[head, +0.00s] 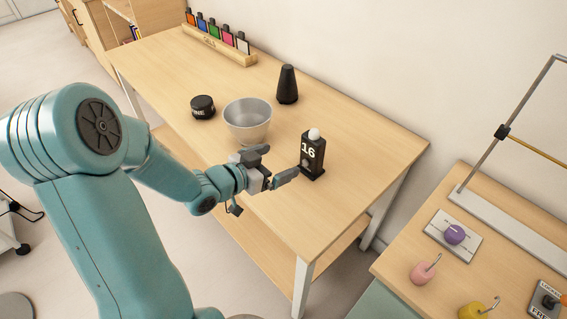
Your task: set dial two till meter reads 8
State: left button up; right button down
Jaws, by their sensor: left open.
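A black upright box (312,154) showing a white "16" stands near the right end of the wooden table (345,150). It has a pale round knob (314,134) on top and a small greyish part low on its front. I see no label reading "two". My left gripper (272,165) is open and empty, just left of the box, with its fingers pointing towards it. The lower finger's tip is close to the box's lower front; I cannot tell whether they touch. My right gripper is out of view.
A metal bowl (247,121), a black tapered object (287,85) and a short black cylinder with white lettering (202,107) stand behind my gripper. A card rack (215,45) is at the back. A second table (403,268) at right holds hooked weights.

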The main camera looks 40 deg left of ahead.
aim_at(317, 145)
pick_arm(q)
jog(key=p+x, duration=0.1)
jog(key=x, duration=1.5)
jog(key=shift+f+p, duration=0.1)
jog(key=shift+p, duration=0.2)
jog(key=c, duration=1.3)
jog(key=shift+o, duration=0.2)
dwell(1.0)
